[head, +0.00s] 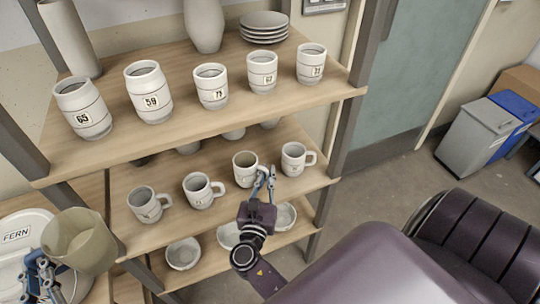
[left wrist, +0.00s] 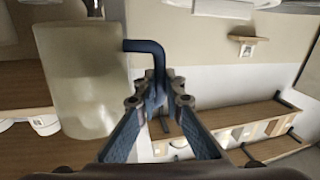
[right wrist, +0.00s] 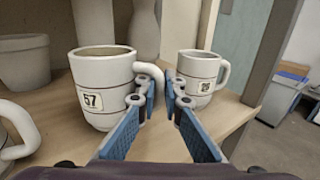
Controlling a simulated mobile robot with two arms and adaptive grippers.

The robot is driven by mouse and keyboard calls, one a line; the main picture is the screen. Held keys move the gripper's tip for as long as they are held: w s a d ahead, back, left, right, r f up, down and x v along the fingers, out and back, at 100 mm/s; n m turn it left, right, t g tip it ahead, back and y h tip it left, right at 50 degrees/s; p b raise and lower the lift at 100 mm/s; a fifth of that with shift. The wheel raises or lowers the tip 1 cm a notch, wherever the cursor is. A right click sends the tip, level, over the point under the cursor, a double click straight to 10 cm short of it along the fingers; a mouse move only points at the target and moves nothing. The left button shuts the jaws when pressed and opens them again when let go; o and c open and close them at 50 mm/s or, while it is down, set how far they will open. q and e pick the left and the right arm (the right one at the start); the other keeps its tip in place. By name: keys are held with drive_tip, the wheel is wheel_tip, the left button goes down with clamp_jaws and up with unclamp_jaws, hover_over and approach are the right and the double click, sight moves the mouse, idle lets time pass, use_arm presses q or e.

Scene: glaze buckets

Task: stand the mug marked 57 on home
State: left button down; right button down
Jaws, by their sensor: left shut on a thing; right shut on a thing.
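The mug marked 57 (right wrist: 100,88) is white with a dark rim line and stands upright on the middle shelf; it also shows in the head view (head: 243,165). My right gripper (right wrist: 160,90) is shut on the mug's handle; it also shows in the head view (head: 266,177). My left gripper (head: 42,272) is shut on the blue handle (left wrist: 157,52) of a pale translucent jug (head: 82,240), which fills the left of the left wrist view (left wrist: 80,80). No place marked home can be read in these views.
Another mug (head: 294,160) stands close right of the 57 mug; two more (head: 202,191) stand left. Bowls (head: 183,253) sit below. A bucket labelled FERN (head: 22,222) is at the far left, beside the jug.

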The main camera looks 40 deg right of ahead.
use_arm(q)
drive_tip(key=shift+w+d+f, duration=0.25)
drive_tip(key=shift+d+f, duration=0.25)
drive_tip(key=shift+f, duration=0.1)
use_arm(e)
drive_tip(key=shift+w+d+f, duration=0.1)
drive_tip(key=shift+d+f, duration=0.05)
drive_tip(key=shift+f, duration=0.55)
use_arm(q)
drive_tip(key=shift+w+d, duration=0.1)
drive_tip(key=shift+d, duration=0.15)
use_arm(e)
drive_tip(key=shift+d, duration=0.15)
use_arm(q)
drive_tip(key=shift+a+r, duration=0.1)
drive_tip(key=shift+s+a, duration=0.2)
drive_tip(key=shift+a, duration=0.15)
use_arm(e)
drive_tip(key=shift+a+r, duration=0.2)
drive_tip(key=shift+a, duration=0.1)
use_arm(q)
drive_tip(key=shift+b, duration=0.3)
use_arm(e)
drive_tip(key=shift+f, duration=0.2)
use_arm(q)
drive_tip(key=shift+d, duration=0.2)
use_arm(e)
drive_tip(key=c, duration=2.1)
unclamp_jaws()
drive_tip(key=shift+d, duration=0.15)
